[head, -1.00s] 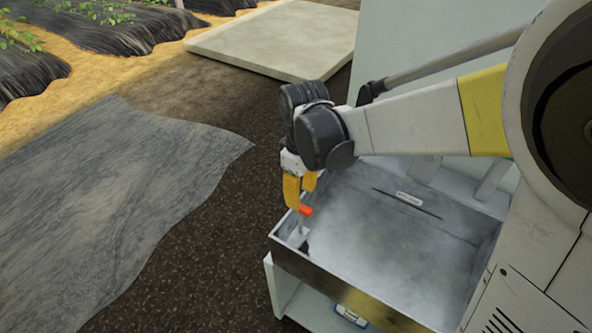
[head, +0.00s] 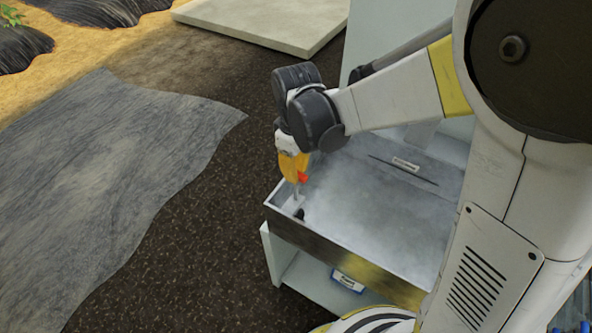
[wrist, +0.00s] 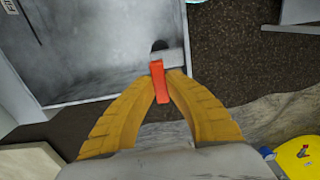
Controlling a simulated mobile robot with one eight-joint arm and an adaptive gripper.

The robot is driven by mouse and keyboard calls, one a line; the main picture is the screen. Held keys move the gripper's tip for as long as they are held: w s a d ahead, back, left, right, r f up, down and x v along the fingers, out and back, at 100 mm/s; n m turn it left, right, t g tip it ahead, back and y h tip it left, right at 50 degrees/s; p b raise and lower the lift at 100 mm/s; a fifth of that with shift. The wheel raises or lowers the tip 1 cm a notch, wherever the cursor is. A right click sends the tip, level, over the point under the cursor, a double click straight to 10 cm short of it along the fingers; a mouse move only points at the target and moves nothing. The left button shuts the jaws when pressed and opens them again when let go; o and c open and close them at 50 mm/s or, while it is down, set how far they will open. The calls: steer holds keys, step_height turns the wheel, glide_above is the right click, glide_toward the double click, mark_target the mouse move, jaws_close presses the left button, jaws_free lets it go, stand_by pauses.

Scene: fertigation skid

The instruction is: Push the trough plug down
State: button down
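The trough plug's red-orange handle (head: 303,177) shows at the near left corner of the grey metal trough (head: 350,270). A pale stem runs down from it towards a small black patch (head: 300,214) on the trough floor. My gripper (head: 297,178) points down above that corner. In the wrist view its two yellow fingers (wrist: 166,76) come together with the red handle (wrist: 160,84) between them, so it looks shut on the handle. A dark round spot (wrist: 159,45) shows on the trough floor just beyond. How far the plug is seated cannot be seen.
The trough walls stand close around the gripper, and a pale cabinet (head: 283,262) supports it. A labelled strip (head: 405,165) lies along the trough's far side. A grey sheet (head: 100,200) covers ground to the left. A pale slab (head: 260,22) lies at the back.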

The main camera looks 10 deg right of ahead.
steer(key=b, duration=0.3)
glide_above(296, 199)
steer(key=f, duration=0.4)
steer(key=shift+w+f, duration=0.3)
steer(key=shift+f, duration=0.1)
steer(key=shift+r, duration=0.1)
steer(key=c, duration=1.4)
jaws_free()
steer(key=shift+r, duration=0.15)
step_height(296, 199, up, 12)
steer(key=shift+f, duration=0.1)
